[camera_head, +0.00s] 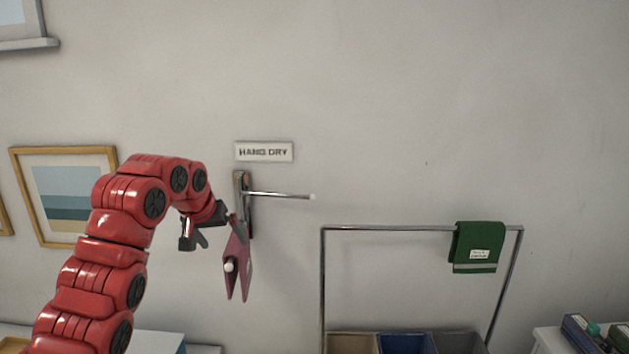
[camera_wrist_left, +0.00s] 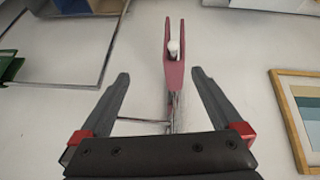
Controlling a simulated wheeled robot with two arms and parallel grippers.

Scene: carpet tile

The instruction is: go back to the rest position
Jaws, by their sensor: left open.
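My left gripper (camera_head: 207,230) is at the end of the red arm, in front of the wall. It is open, and its two fingers stand wide apart in the left wrist view (camera_wrist_left: 160,75). My right gripper is not in view.
A "HAND DRY" sign (camera_head: 264,152) is above the rack. A green towel (camera_head: 478,246) hangs on a metal rail frame (camera_head: 388,228) at right, over several bins (camera_head: 405,342). A framed picture (camera_head: 108,155) is behind my arm.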

